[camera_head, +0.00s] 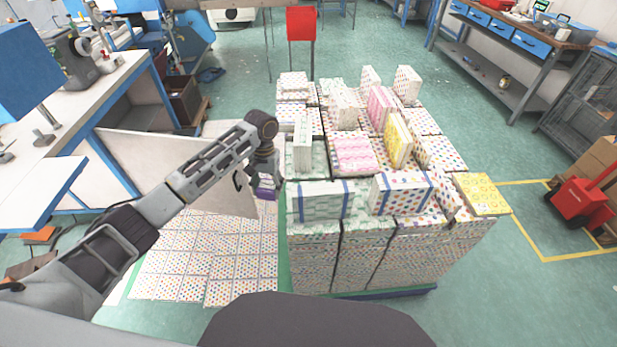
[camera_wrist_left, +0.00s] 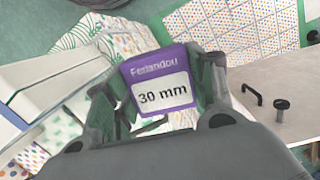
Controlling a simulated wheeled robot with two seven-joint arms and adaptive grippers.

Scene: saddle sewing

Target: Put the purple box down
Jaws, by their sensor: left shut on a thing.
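The purple box (camera_wrist_left: 157,80) has a white label reading "30 mm" and sits between the fingers of my left gripper (camera_wrist_left: 160,100) in the left wrist view. In the head view, my left gripper (camera_head: 266,180) is shut on the purple box (camera_head: 266,194), which shows small below the fingers. It is held at the left side of the large stack of patterned boxes (camera_head: 340,255), beside a light board. The box's lower part is hidden. My right gripper is not in view.
Loose patterned boxes stand and lie on the stack, including a yellow one (camera_head: 397,140) and a pink one (camera_head: 354,155). Dotted boxes (camera_head: 205,255) lie in a flat layer at lower left. A sewing bench (camera_head: 90,100) stands left.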

